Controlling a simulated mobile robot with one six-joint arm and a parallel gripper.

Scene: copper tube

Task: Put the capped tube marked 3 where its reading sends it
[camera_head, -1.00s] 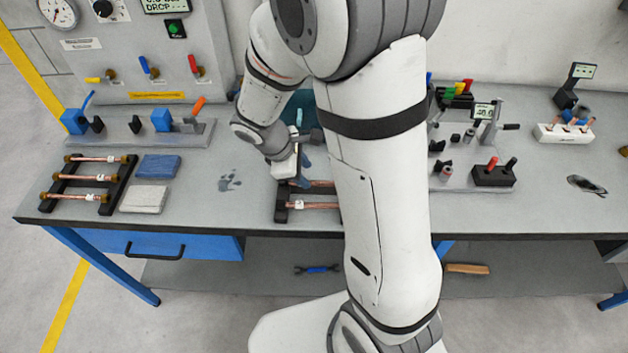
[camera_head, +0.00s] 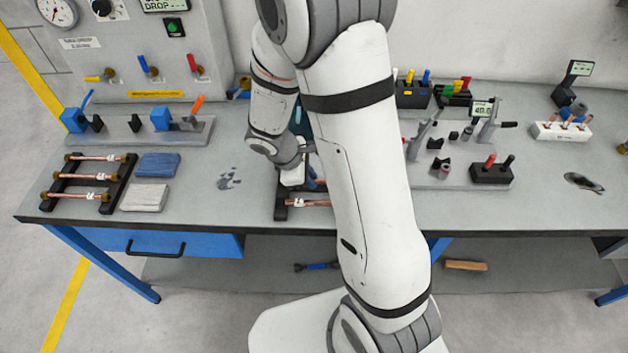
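Several copper tubes are in view. Three with brass end fittings and white tags lie across a black rack (camera_head: 107,193) at the left of the bench, one of them the front tube (camera_head: 76,195). A second black rack (camera_head: 281,205) stands at mid-bench, partly behind my arm. A copper tube (camera_head: 316,204) with a white tag lies on it. The tag numbers are too small to read.
A panel with a gauge (camera_head: 58,12), levers and a cut-off display (camera_head: 167,5) stands back left. Blue and grey cloths (camera_head: 158,165) lie beside the left rack. Clamps, a black block (camera_head: 491,172) and a white rack (camera_head: 563,132) with tubes stand right.

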